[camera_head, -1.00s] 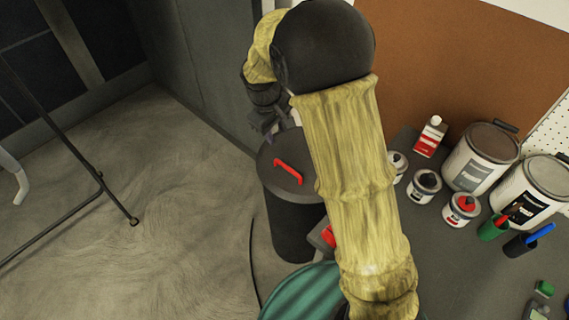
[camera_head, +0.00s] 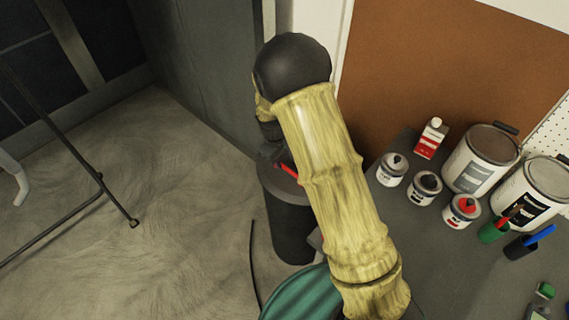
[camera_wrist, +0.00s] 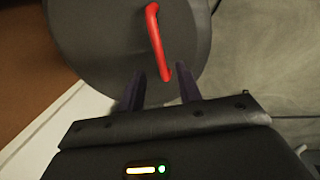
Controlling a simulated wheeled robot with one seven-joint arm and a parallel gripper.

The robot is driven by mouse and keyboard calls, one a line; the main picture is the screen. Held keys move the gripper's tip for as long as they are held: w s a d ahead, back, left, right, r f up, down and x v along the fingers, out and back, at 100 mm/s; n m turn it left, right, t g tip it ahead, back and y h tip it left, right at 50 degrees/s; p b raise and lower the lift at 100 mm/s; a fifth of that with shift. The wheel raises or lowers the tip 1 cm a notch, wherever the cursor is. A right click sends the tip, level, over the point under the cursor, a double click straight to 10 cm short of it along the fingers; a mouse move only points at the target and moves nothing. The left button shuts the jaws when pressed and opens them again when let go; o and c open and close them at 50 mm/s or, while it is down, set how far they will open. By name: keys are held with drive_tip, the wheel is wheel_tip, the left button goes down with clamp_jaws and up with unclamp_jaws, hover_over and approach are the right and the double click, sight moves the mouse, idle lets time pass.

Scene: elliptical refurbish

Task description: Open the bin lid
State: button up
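The bin (camera_head: 292,235) is a dark cylinder on the floor in the head view, with a flat dark lid (camera_head: 290,190) lying on it. The lid also fills the top of the wrist view (camera_wrist: 95,45). Its red handle (camera_wrist: 157,38) is a raised bar; in the head view only part of the handle (camera_head: 287,171) shows behind my arm. My gripper (camera_wrist: 162,88) is open, its two dark fingers on either side of the handle's near end in the picture. I cannot tell whether the fingers touch it. In the head view my arm hides the fingertips.
A grey workbench (camera_head: 400,245) with several paint cans and a red-and-white bottle (camera_head: 431,138) stands right of the bin. A grey wall (camera_head: 205,70) rises behind it. A teal round object (camera_head: 305,295) is in front. The floor on the left is mostly open.

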sight(285, 167)
drive_tip(key=f, duration=0.4)
drive_tip(key=shift+w+d+f, duration=0.15)
drive_tip(key=shift+w+d, duration=0.15)
clamp_jaws()
